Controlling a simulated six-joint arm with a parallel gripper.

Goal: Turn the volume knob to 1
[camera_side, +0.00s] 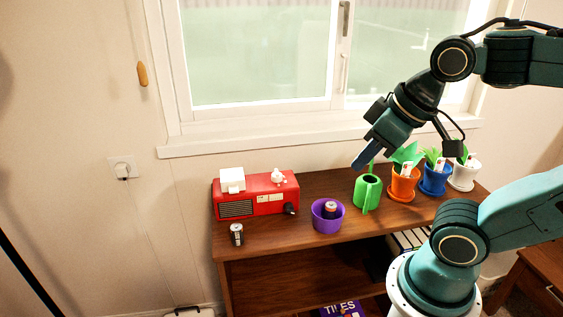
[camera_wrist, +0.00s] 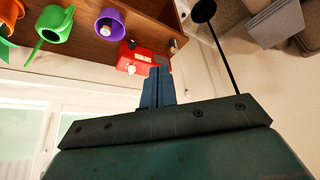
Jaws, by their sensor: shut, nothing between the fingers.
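A red radio (camera_side: 262,191) stands at the left end of the wooden hutch top. A black knob (camera_side: 290,209) sits at the right of its front face; its pointer setting is too small to read. In the wrist view the radio (camera_wrist: 150,53) lies just beyond my fingers, with a dark knob (camera_wrist: 131,44) on it. My gripper (camera_side: 359,165) is shut and empty. It hangs in the air above and to the right of the radio, near the green watering can. In the wrist view its blue fingers (camera_wrist: 157,72) are together, touching nothing.
A purple bowl (camera_side: 326,223) with a small item inside stands right of the radio. The green watering can (camera_side: 367,191) and potted plants (camera_side: 404,185) stand farther right. The window (camera_side: 258,55) is behind.

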